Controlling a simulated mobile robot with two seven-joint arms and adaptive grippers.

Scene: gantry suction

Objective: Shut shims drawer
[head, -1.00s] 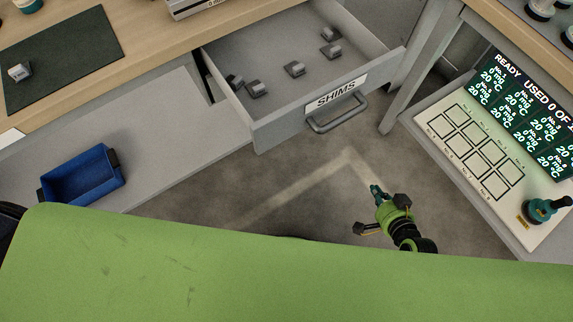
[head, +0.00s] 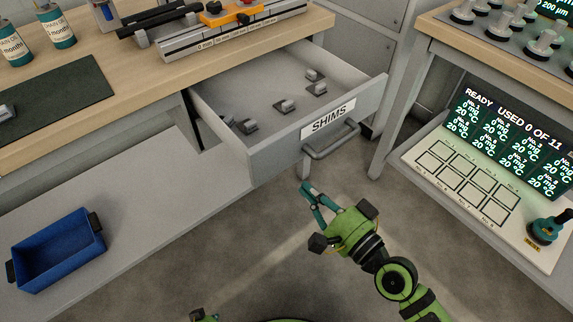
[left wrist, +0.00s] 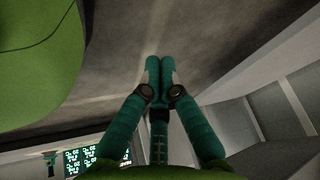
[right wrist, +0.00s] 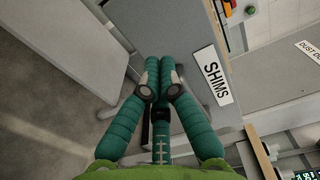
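The shims drawer (head: 262,160) is pulled out from under the wooden bench in the head view. Its front carries a SHIMS label (head: 328,118) and a grey bar handle (head: 332,142). Several small grey shims (head: 285,106) lie inside. My right gripper (head: 308,193) is in front of and below the drawer front, apart from the handle, with fingertips together and nothing between them. The label (right wrist: 217,76) shows beyond its fingers (right wrist: 158,68) in the right wrist view. My left gripper (left wrist: 158,66) is shut and empty; only a small part of that arm shows at the head view's bottom edge.
A blue bin (head: 60,252) sits on the low grey shelf at left. At right stands a panel with a lit display (head: 515,140) and a teal joystick (head: 545,230). The bench top (head: 150,88) holds a dark mat and instruments. Floor before the drawer is clear.

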